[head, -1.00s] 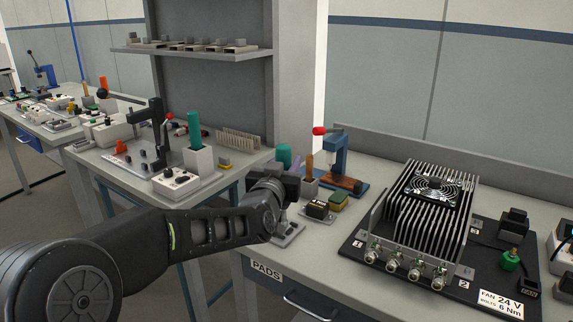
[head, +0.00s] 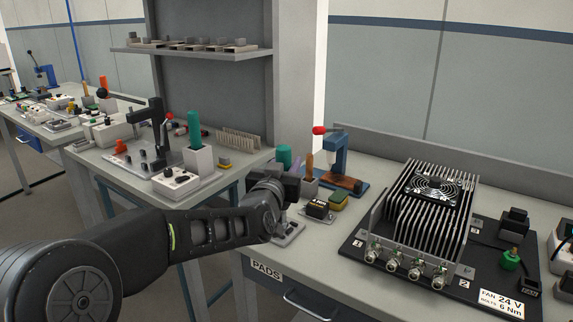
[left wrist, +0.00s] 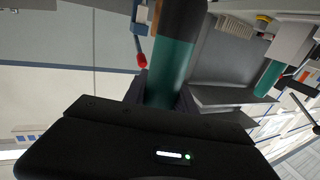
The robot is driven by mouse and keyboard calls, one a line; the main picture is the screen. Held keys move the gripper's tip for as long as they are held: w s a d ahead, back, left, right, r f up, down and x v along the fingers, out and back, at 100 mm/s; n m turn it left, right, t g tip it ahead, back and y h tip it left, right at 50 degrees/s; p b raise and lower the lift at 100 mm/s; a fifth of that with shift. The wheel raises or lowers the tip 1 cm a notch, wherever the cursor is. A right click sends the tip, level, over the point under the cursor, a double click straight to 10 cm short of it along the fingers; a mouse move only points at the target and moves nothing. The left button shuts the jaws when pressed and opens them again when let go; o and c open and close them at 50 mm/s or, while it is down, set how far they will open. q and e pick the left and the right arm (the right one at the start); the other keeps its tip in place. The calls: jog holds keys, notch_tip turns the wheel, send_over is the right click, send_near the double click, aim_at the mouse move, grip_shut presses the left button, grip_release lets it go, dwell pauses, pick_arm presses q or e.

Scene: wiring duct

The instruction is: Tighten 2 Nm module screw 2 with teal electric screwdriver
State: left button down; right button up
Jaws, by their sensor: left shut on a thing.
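My left gripper (head: 288,186) is at the left end of the right-hand bench, in front of the wooden-handled items. It is shut on the teal electric screwdriver (left wrist: 172,72), whose teal and dark barrel stands between the fingers in the left wrist view. Its teal top (head: 284,154) shows above the gripper in the head view; its tip is hidden. A finned module with a fan (head: 432,192) sits on a black plate, with several round fittings on its front and number labels at its corners. I cannot make out module screw 2. My right gripper is not in view.
Another teal-handled tool (head: 194,129) stands in a white holder on the left bench. The bench front is clear.

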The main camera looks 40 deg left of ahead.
pick_arm(q)
jog(key=shift+f+b, duration=0.15)
jog(key=shift+b, duration=0.15)
dwell(0.5)
notch_tip(320, 180, up, 6)
jog(key=p, duration=0.4)
dwell(0.3)
dwell(0.9)
